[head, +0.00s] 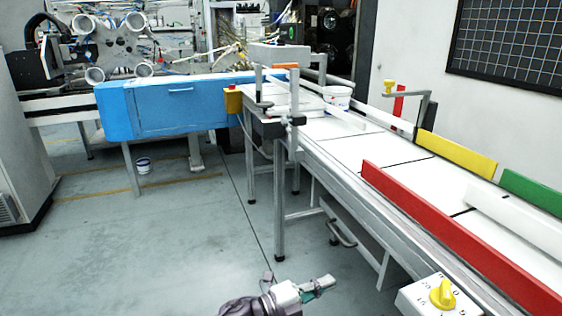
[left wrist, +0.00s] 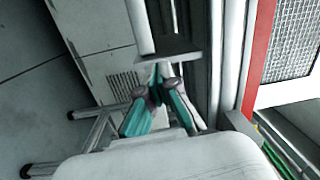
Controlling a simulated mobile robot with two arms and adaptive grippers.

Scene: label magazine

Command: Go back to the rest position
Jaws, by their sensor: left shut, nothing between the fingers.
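My left gripper (head: 322,284) shows at the bottom middle of the head view, over the floor and left of the conveyor, with its teal fingers pointing right. In the left wrist view its fingers (left wrist: 164,72) come together at the tips, shut and empty. My right gripper is in neither view.
The white conveyor table (head: 350,150) runs along the right, with a red guide rail (head: 450,235), yellow panel (head: 455,152) and green panel (head: 533,192). A yellow knob (head: 442,294) sits on its near side. A blue cabinet (head: 180,105) stands behind.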

